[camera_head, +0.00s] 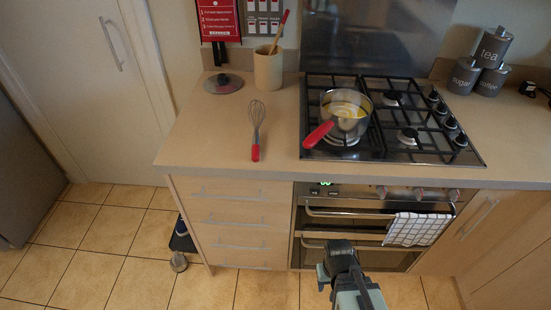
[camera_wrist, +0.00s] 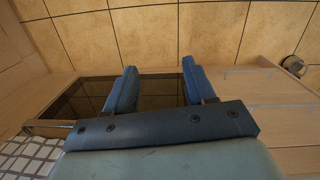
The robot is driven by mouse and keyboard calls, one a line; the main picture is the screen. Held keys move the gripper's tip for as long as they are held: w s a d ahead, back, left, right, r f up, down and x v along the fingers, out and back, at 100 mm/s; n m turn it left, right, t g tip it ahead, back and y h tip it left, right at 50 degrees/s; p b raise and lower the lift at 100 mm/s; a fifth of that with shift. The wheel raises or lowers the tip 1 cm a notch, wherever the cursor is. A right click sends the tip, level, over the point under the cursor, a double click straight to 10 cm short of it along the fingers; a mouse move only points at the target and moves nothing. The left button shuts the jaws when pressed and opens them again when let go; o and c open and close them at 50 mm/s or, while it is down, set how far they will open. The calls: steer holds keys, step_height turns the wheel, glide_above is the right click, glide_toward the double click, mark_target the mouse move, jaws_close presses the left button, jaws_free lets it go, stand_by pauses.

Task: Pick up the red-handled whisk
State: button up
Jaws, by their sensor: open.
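The red-handled whisk (camera_head: 256,132) lies on the wooden countertop, left of the hob. Its red handle points toward the counter's front edge and its wire head points to the back. My gripper (camera_head: 322,275) is low in front of the oven, below the counter and well apart from the whisk. In the wrist view my gripper (camera_wrist: 157,85) has its two blue fingers spread with nothing between them. The whisk does not show in the wrist view.
A red-handled pan (camera_head: 345,112) stands on the gas hob (camera_head: 410,147). A utensil pot (camera_head: 268,70) and a lid (camera_head: 223,84) stand behind the whisk. A checked towel (camera_head: 416,229) hangs on the oven handle. The countertop (camera_head: 205,135) around the whisk is clear.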

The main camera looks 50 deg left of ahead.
steer(key=s+a+r+n+t+y, duration=0.2)
steer(key=s+a+r+n+t, duration=0.15)
steer(key=a+r, duration=0.85)
steer(key=t+y, duration=0.5)
steer(key=y, duration=0.2)
glide_toward(256, 141)
steer(key=s+d+f, duration=0.3)
steer(key=d, duration=0.3)
steer(key=w+a+m, duration=0.1)
steer(key=w+a, duration=0.2)
steer(key=a, duration=0.1)
steer(key=w+a+f+m+y, duration=0.1)
steer(key=w+a, duration=0.2)
steer(key=a, duration=0.1)
steer(key=w+a+f+m+y, duration=0.1)
steer(key=w+a, duration=0.2)
steer(key=a, duration=0.1)
steer(key=shift+f+m, duration=0.25)
steer(key=shift+m, duration=0.1)
steer(key=shift+c, duration=0.4)
jaws_close()
